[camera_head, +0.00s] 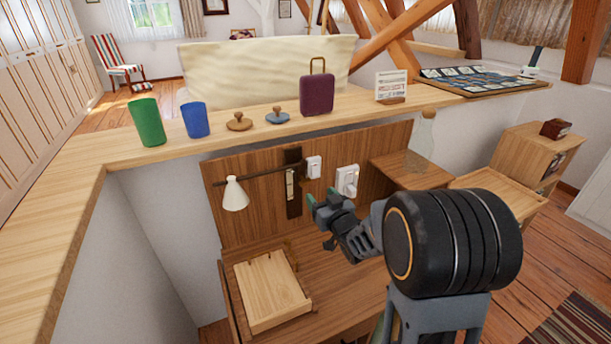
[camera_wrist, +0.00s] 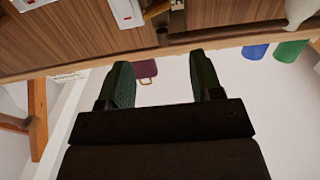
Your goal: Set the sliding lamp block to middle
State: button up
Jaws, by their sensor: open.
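The lamp has a white cone shade (camera_head: 235,196) on a thin dark arm that runs right to a dark upright rail (camera_head: 293,208) on the wooden wall panel. The arm meets the rail in its upper part, where the sliding block seems to be; its exact outline is too small to tell. In the wrist view the shade (camera_wrist: 300,10) is at the top right and a piece of the rail (camera_wrist: 177,18) at the top edge. My gripper (camera_head: 321,197) is open and empty, right of the rail's lower part and apart from it. Its green fingers (camera_wrist: 163,72) show spread in the wrist view.
White switches (camera_head: 347,181) sit on the panel right of the rail. A wooden tray (camera_head: 268,290) lies on the desk below. The ledge above holds a green cup (camera_head: 147,122), a blue cup (camera_head: 195,119) and a purple suitcase (camera_head: 317,94). The panel between shade and rail is clear.

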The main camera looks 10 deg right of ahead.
aim_at(302, 172)
jog(key=w, duration=0.4)
jog(key=w+a, duration=0.1)
jog(key=w, duration=0.3)
jog(key=w+a, duration=0.1)
jog(key=w, duration=0.3)
jog(key=shift+w+a+f+p, duration=0.1)
jog(key=shift+w+a+p, duration=0.15)
jog(key=shift+p, duration=0.1)
jog(key=shift+c, duration=0.4)
jog(key=c, duration=1)
notch_tip(302, 172, down, 5)
jog(key=b, duration=0.4)
jog(key=shift+b, duration=0.4)
jog(key=o, duration=1.1)
